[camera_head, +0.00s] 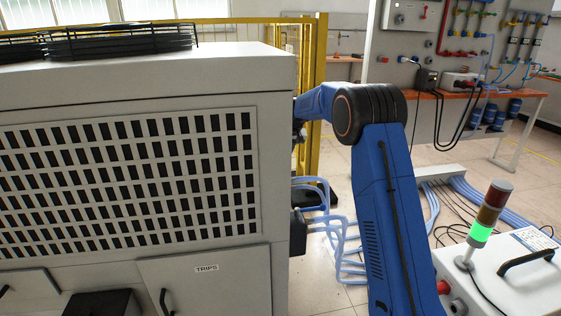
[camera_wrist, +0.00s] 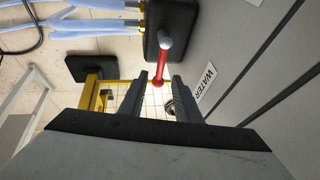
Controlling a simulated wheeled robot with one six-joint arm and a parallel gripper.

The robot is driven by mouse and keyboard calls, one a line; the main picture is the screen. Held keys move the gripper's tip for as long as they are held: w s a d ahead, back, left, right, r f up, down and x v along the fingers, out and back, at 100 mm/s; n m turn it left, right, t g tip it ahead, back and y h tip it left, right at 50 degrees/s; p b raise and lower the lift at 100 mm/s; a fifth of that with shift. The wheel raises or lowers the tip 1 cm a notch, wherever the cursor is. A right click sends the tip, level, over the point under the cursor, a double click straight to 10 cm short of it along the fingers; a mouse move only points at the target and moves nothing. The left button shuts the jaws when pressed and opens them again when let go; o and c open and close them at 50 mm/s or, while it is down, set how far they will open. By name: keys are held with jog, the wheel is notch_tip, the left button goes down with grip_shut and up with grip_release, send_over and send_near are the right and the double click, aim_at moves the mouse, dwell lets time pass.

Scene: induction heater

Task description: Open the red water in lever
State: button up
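The red lever (camera_wrist: 160,68) shows in the wrist view, with a light grey rounded end at its top. It sits in front of a black block (camera_wrist: 182,22) on the grey cabinet side. My gripper (camera_wrist: 160,79) is open, its two dark fingers apart. The lever's lower end appears in the gap between the fingertips; I cannot tell if it touches either. In the head view my blue arm reaches behind the cabinet's right edge, which hides the gripper and the lever.
A WATER label (camera_wrist: 206,82) is on the cabinet wall, right of the fingers. Blue hoses (camera_wrist: 85,27) with brass fittings join the black block. The grey cabinet (camera_head: 215,270) fills the head view's left. A signal tower (camera_head: 489,212) stands on a white box at right.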

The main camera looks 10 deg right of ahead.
jog(key=shift+x, duration=2.2)
grip_shut()
